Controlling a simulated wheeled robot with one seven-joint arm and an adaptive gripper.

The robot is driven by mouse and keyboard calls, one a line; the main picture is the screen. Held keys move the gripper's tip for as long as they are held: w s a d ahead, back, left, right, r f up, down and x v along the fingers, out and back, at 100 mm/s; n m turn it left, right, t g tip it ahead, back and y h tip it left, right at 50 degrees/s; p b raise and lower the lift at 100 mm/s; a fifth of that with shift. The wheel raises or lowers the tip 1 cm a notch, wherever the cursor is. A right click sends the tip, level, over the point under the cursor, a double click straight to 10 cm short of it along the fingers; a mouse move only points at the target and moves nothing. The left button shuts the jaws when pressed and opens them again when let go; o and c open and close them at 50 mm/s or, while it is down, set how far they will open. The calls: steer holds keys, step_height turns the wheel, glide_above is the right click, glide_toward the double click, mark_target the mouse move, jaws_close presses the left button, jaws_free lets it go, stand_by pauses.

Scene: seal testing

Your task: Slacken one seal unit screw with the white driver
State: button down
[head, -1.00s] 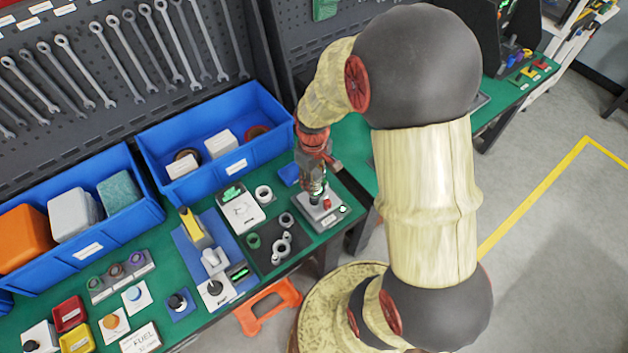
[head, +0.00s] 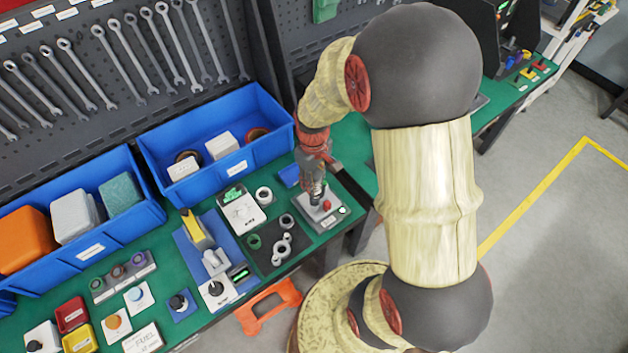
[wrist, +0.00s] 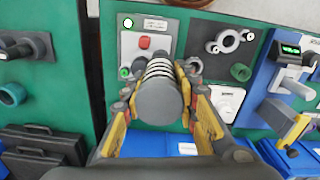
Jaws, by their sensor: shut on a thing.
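My gripper (wrist: 158,92) is shut on a thick grey cylindrical handle (wrist: 158,105) with pale and dark rings, which I take to be the driver. It looks grey here rather than white. The handle's end faces the wrist camera, so its tip is hidden. In the head view my gripper (head: 317,192) points down over a small grey unit (head: 328,223) with a red button. The same unit (wrist: 130,45) is behind the handle in the wrist view, with a label and green lights. I cannot tell whether the tip touches a screw; no screw shows clearly.
A black plate (head: 262,258) with ring-shaped parts lies left of the unit. Blue bins (head: 208,122) stand behind, below a pegboard with several wrenches. A dial box (head: 240,210) is nearby. The bench's front edge is close to the unit.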

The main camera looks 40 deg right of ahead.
mark_target(314, 173)
steer(key=shift+w+r+p, duration=0.1)
steer(key=shift+r+p, duration=1.9)
steer(key=shift+r, duration=1.15)
